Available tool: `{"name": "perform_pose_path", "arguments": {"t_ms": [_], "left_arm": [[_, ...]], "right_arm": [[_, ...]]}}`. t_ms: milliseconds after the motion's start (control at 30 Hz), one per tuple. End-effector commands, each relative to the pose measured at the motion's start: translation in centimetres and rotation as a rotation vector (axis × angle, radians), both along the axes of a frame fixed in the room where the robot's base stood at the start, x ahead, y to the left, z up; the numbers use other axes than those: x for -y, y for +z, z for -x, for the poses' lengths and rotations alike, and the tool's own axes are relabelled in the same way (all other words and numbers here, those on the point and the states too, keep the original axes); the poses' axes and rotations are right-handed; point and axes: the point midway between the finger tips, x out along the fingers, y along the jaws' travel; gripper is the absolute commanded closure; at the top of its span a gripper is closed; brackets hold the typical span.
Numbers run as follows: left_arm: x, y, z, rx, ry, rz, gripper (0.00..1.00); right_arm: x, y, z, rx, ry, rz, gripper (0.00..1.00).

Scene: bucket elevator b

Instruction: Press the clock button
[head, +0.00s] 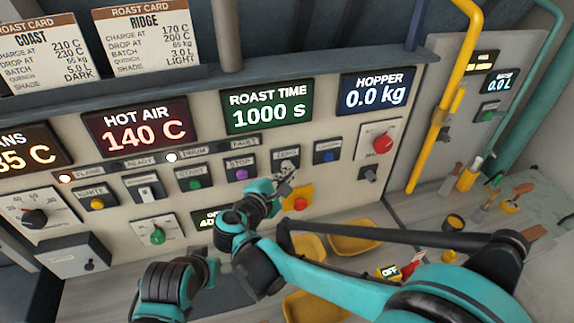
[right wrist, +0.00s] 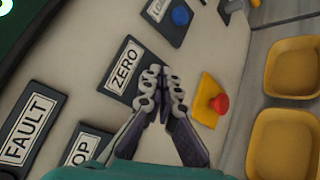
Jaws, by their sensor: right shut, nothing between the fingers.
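No label that I can read says clock. The green ROAST TIME display (head: 267,105) reads 1000 s, and below it a plate labelled ZERO (right wrist: 122,68) shows large in the right wrist view. In the head view this plate (head: 285,156) is partly covered by my right gripper (head: 287,181). My right gripper (right wrist: 166,82) is shut and empty, its fingertips over the lower part of the ZERO plate. The button on that plate is hidden by the fingers, so I cannot tell whether they touch it. My left gripper is not in view.
Beside the fingers is a red button on a yellow plate (right wrist: 207,112). Nearby are a purple STOP button (head: 241,174), a green START button (head: 194,184) and a blue button (head: 326,156). Yellow trays (head: 352,238) lie below the panel. A yellow pipe (head: 428,145) stands right.

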Motion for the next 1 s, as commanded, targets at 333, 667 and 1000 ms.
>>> {"name": "perform_pose_path", "arguments": {"t_ms": [333, 667, 1000], "left_arm": [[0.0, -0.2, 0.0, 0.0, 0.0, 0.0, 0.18], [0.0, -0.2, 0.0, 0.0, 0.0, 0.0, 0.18], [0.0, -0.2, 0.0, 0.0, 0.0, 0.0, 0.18]], "right_arm": [[-0.3, 0.0, -0.8, 0.0, 0.0, 0.0, 1.0], [-0.3, 0.0, -0.9, 0.0, 0.0, 0.0, 1.0], [-0.4, 0.0, -1.3, 0.0, 0.0, 0.0, 1.0]]}}
